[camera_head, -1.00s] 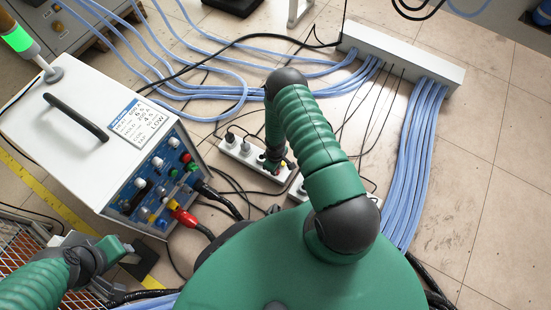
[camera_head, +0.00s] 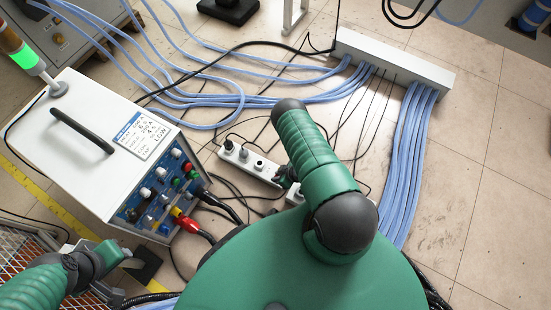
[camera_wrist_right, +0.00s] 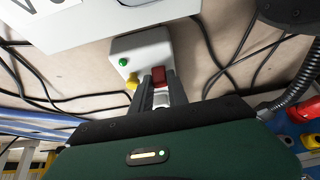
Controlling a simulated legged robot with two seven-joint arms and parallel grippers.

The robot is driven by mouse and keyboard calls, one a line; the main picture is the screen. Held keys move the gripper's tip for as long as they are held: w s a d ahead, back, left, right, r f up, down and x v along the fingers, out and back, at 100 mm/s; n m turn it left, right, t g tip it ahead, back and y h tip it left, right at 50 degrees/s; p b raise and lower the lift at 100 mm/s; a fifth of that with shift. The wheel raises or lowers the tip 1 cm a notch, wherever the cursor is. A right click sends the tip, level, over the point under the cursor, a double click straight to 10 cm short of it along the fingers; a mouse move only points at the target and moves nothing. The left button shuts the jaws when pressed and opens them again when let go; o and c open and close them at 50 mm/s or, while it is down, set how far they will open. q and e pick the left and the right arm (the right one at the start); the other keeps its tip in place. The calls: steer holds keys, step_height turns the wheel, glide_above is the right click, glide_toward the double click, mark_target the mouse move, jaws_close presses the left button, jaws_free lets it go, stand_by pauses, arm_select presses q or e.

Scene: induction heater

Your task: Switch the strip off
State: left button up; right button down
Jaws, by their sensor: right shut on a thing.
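The white power strip (camera_head: 245,162) lies on the floor in the head view, with black plugs in its sockets; my right arm hides its near end. In the right wrist view the strip's end block (camera_wrist_right: 143,50) carries a green button (camera_wrist_right: 123,62), a yellow part (camera_wrist_right: 132,83) and a red switch (camera_wrist_right: 158,76). My right gripper (camera_wrist_right: 159,86) has its dark fingers on either side of the red switch and is shut on it. Whether the switch is on or off cannot be told. My left gripper (camera_head: 128,256) is at the lower left, away from the strip; its jaw opening is unclear.
The white heater unit (camera_head: 95,120) with knobs and red and black cables stands left of the strip. Blue cables (camera_head: 410,150) run to a grey cable duct (camera_head: 400,65) behind. Thin black cables cross the floor around the strip. Bare floor (camera_head: 490,200) lies at the right.

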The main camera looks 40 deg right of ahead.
steer(key=shift+s+d+f+t+y+b, duration=0.15)
steer(key=shift+s+t+b, duration=0.15)
steer(key=shift+t, duration=0.3)
steer(key=shift+s+f+t+y+b, duration=0.1)
steer(key=shift+s+t+y+b, duration=0.15)
steer(key=shift+t, duration=0.35)
steer(key=shift+s+d+f+t+y+b, duration=0.15)
steer(key=shift+t+b, duration=0.2)
steer(key=shift+t, duration=0.25)
steer(key=shift+a, duration=0.1)
steer(key=c, duration=1.6)
jaws_free()
steer(key=shift+o, duration=0.2)
